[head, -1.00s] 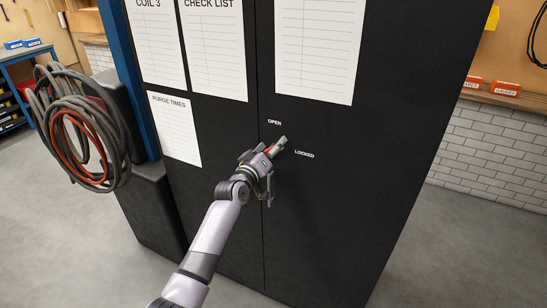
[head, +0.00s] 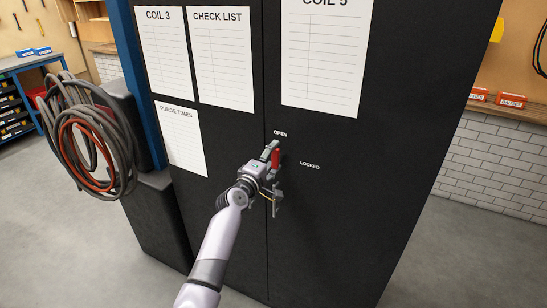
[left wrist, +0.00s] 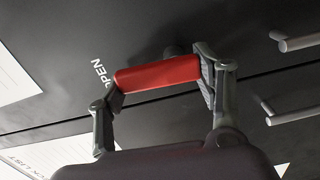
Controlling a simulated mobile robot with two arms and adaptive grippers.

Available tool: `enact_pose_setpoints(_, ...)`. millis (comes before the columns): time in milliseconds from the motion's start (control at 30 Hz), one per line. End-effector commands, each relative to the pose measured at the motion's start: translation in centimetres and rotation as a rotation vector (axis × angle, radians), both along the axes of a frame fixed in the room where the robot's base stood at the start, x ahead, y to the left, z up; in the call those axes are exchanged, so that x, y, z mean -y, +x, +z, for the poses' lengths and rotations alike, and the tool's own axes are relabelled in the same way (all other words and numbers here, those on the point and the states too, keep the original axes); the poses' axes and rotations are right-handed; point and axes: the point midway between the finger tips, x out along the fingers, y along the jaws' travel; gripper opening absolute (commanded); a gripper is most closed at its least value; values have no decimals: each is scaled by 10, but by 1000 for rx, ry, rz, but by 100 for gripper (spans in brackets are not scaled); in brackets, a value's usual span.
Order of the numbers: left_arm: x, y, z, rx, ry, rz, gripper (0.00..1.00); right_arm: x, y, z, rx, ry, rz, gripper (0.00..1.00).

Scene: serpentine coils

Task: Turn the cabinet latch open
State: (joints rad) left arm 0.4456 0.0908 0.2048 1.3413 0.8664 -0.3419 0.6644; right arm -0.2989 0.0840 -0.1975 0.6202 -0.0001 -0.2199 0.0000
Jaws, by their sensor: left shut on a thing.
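The red latch handle (head: 276,157) is on the front of the black cabinet (head: 345,215), close to the seam between its doors. It stands nearly upright, its upper end just below the OPEN label (head: 280,134). The LOCKED label (head: 309,166) is to its right. My left gripper (head: 272,155) is shut on the handle. In the left wrist view the red handle (left wrist: 157,73) lies between the two fingers (left wrist: 160,80), with the OPEN label (left wrist: 102,74) beside the left finger. My right gripper is in neither view.
Grey bar door handles (left wrist: 297,115) sit beside the door seam, below the latch. Paper sheets (head: 322,55) cover the upper doors. Coiled hoses (head: 88,140) hang at the left. Open floor (head: 460,250) lies right of the cabinet.

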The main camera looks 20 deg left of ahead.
Motion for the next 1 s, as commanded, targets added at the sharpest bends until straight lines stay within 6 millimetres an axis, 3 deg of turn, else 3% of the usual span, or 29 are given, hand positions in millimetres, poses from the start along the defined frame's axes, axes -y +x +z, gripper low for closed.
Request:
enact_pose_setpoints(700, -2, 0, 0, -1, -84, 2, 11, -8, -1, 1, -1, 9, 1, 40)
enact_pose_setpoints(733, -2, 0, 0, -1, -84, 2, 62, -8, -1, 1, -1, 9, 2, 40)
enact_pose_setpoints(1000, -2, 0, -1, -2, -80, 1, 80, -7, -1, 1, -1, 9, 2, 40)
